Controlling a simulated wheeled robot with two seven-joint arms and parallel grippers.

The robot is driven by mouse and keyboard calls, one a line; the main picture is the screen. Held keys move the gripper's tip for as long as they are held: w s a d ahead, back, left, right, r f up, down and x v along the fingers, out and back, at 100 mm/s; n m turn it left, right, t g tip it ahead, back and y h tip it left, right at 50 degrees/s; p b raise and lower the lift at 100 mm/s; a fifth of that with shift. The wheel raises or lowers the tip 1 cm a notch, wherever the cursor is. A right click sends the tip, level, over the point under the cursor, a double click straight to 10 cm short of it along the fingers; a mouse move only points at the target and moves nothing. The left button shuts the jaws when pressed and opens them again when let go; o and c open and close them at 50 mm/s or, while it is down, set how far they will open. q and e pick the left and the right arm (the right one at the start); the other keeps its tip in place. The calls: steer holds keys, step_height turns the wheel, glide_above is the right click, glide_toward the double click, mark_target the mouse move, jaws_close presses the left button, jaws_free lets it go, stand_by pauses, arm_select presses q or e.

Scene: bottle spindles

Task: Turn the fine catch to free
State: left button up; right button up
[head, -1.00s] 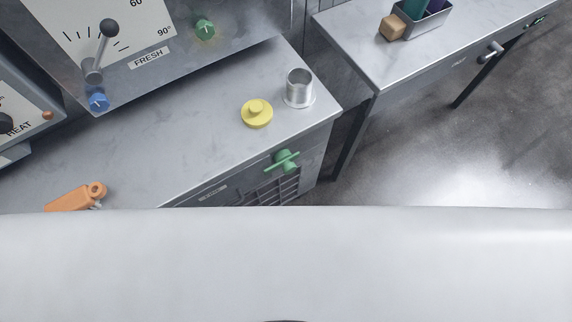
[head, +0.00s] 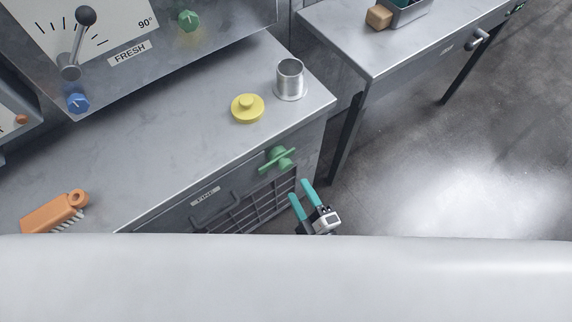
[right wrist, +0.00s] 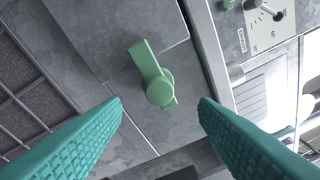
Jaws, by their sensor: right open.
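The fine catch is a green turn handle (head: 278,159) on the front of the cabinet, right of a drawer front labelled FINE (head: 205,196). In the right wrist view the green catch (right wrist: 158,88) shows a round hub with a long arm pointing up and left in the picture. My right gripper (head: 299,191) has teal fingers and is open and empty, just below the catch in the head view. In the right wrist view its fingers (right wrist: 160,104) stand apart on either side of the catch, not touching it. My left gripper is not in view.
On the counter (head: 160,150) are a yellow knobbed disc (head: 247,108), a metal cup (head: 290,79) and an orange brush (head: 56,212). A barred grille (head: 255,212) lies below the drawer. A side table (head: 375,55) stands right, with a gap between.

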mark_target(287, 169)
steer(key=x, duration=0.9)
steer(key=shift+w+a, duration=0.1)
steer(key=shift+w, duration=0.05)
steer(key=shift+c, duration=0.5)
steer(key=c, duration=0.6)
